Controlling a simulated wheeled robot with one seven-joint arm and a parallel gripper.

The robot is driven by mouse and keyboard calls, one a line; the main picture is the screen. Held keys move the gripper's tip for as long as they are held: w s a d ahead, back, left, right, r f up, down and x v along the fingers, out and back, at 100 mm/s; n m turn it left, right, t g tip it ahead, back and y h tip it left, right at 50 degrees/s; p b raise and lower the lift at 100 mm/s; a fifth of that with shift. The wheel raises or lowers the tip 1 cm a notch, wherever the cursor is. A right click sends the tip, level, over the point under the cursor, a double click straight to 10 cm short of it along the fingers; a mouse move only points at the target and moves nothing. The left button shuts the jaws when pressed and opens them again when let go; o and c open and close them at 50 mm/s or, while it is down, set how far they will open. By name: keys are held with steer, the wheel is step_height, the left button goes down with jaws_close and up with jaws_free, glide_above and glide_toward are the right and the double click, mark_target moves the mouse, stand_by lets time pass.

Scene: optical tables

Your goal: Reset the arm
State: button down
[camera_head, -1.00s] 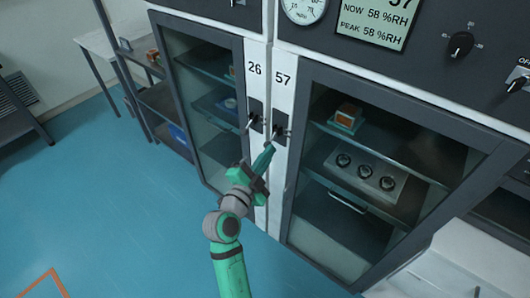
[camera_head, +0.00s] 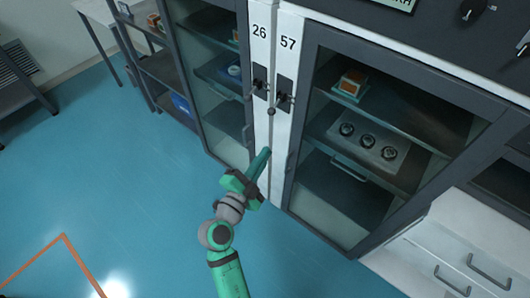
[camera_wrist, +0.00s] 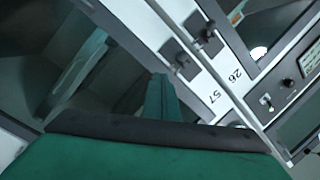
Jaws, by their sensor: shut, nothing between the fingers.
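My gripper (camera_head: 262,160) is in front of the cabinet, below the two door latches, with its green fingers together and empty. In the wrist view the green fingers (camera_wrist: 160,97) also show close together, pointing toward the cabinet front. The right door latch (camera_head: 284,95), under label 57, and the left door latch (camera_head: 260,85), under label 26, stand above and apart from my gripper. Both glass doors look shut in the head view.
The right glass-door cabinet (camera_head: 312,110) holds a tray with three round black parts (camera_head: 367,141) and an orange box (camera_head: 350,84). White drawers (camera_head: 440,262) stand at the lower right. A dark shelf rack (camera_head: 160,72) stands at the left. The blue floor (camera_head: 110,190) is clear.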

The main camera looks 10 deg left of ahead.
steer(key=shift+w, duration=0.2)
steer(key=s+d+f+n+g+y, duration=0.1)
steer(key=s+d+f+n+y, duration=0.15)
steer(key=s+f+n, duration=0.35)
steer(key=s+d+f+n+g+y, duration=0.1)
steer(key=s+f+n+y, duration=0.25)
steer(key=s+f, duration=0.5)
steer(key=s+d+r+n, duration=0.2)
steer(key=s, duration=0.8)
steer(key=s+d+r+n, duration=0.2)
steer(key=s+d+r, duration=0.1)
steer(key=s, duration=0.6)
steer(key=shift+s+r+n+h, duration=0.25)
steer(key=shift+s+n+h, duration=0.05)
steer(key=shift+s+n, duration=0.05)
steer(key=shift+w, duration=0.15)
stand_by(1.0)
